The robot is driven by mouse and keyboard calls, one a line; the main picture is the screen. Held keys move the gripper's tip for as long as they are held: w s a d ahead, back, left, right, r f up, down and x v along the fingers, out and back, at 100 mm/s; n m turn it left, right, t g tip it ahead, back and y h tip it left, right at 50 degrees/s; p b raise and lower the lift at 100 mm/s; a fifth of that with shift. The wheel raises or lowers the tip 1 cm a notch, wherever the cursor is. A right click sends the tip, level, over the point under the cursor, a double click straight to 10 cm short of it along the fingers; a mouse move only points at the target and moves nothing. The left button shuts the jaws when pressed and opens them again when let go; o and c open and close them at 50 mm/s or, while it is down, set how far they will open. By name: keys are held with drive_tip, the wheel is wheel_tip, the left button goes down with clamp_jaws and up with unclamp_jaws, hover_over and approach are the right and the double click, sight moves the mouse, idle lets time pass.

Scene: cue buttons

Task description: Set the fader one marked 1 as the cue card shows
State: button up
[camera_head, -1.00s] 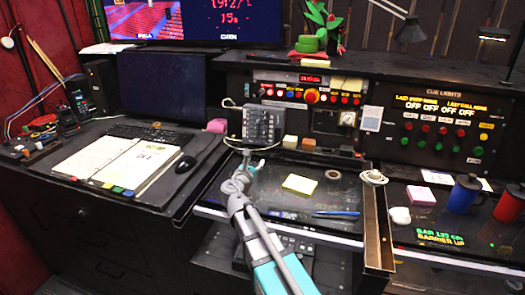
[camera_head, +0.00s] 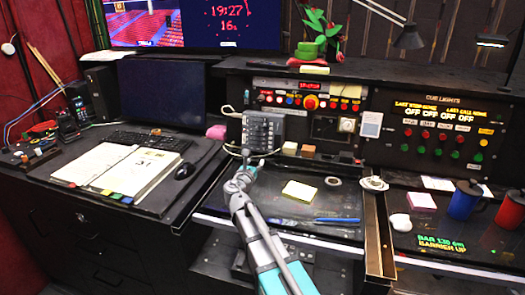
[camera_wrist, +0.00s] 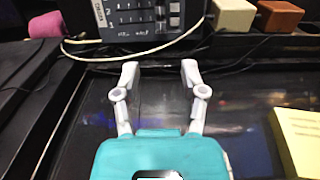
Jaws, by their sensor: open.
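A grey control box (camera_head: 263,130) with rows of small controls stands upright at the back of the desk; its lower part also shows in the wrist view (camera_wrist: 140,18). I cannot read which of its controls is the fader marked 1. A small white card (camera_head: 371,124) stands right of it; its print is too small to read, so I cannot tell if it is the cue card. My gripper (camera_head: 253,160) is just in front of the box's lower edge. In the wrist view, its two fingers (camera_wrist: 160,70) are apart with nothing between them.
A pale cable (camera_wrist: 150,52) loops before the box. A cream block (camera_head: 289,148) and a brown block (camera_head: 308,151) stand right of it. Yellow notes (camera_head: 300,190) and a blue pen (camera_head: 337,220) lie on the desk. An open book (camera_head: 120,170) lies left.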

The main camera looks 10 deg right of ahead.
sight(263, 149)
drive_tip(key=x, duration=1)
drive_tip(key=shift+c, duration=0.2)
clamp_jaws()
